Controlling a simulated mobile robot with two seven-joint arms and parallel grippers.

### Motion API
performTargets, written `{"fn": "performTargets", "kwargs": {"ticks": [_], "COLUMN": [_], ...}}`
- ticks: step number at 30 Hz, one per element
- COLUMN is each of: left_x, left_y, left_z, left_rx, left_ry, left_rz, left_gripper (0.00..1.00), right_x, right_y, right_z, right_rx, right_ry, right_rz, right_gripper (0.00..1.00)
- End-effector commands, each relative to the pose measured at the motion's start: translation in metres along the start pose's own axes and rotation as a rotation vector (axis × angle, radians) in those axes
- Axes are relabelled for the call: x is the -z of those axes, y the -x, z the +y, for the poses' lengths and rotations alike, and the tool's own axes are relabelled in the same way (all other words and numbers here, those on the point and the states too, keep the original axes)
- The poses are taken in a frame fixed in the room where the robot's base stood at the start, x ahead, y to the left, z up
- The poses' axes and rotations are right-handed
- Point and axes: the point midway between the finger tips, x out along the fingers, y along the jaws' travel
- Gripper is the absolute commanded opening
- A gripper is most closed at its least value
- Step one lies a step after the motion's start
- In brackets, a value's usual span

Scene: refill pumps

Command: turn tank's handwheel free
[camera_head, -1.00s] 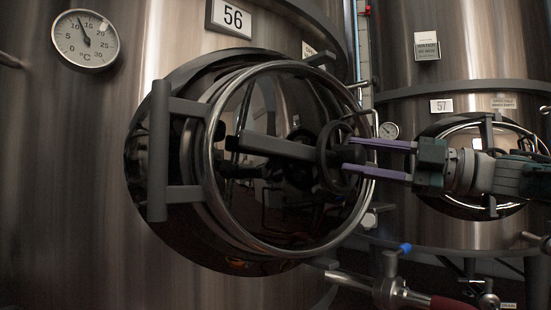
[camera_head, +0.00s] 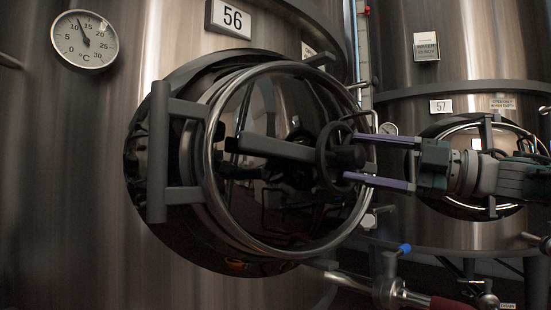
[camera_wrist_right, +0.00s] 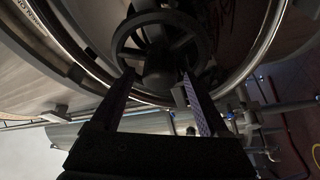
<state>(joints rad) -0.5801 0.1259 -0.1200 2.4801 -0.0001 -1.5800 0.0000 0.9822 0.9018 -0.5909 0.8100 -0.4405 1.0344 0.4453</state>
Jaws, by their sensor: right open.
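The dark handwheel (camera_head: 326,158) sits at the middle of the round glossy door (camera_head: 270,205) on tank 56 (camera_head: 180,35). A dark bar runs left from it across the door. My right gripper (camera_head: 352,158) comes in from the right with its purple fingers apart, one above and one below the wheel's hub. In the right wrist view the handwheel (camera_wrist_right: 160,45) with its rim, spokes and hub is straight ahead, and the fingertips (camera_wrist_right: 158,76) stand on either side of the hub. Whether they touch it I cannot tell. My left gripper is not in view.
A thermometer dial (camera_head: 84,39) is on the tank at upper left. A valve with a blue cap (camera_head: 405,248) and pipes stand below the right arm. Tank 57 (camera_head: 450,60) with its own round door stands behind at right.

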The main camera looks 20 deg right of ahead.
Motion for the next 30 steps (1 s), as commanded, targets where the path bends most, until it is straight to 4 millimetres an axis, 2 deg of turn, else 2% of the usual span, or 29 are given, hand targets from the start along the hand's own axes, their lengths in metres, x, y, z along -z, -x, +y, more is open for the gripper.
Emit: {"fn": "performTargets", "kwargs": {"ticks": [9,15,19,30], "left_x": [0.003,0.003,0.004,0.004], "left_y": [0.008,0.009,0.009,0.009], "left_z": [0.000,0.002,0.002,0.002], "left_rx": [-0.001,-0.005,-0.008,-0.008], "left_ry": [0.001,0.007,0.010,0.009], "left_rz": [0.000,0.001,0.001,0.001], "left_gripper": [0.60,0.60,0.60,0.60], "right_x": [-0.001,0.000,0.000,0.000], "right_y": [0.061,0.088,0.094,0.093], "right_z": [0.000,0.000,0.001,0.001], "right_rx": [0.003,0.000,0.000,0.000], "right_ry": [0.000,0.000,0.002,0.001], "right_rz": [-0.006,-0.003,-0.001,0.000], "right_gripper": [0.79,0.79,0.79,0.79]}}
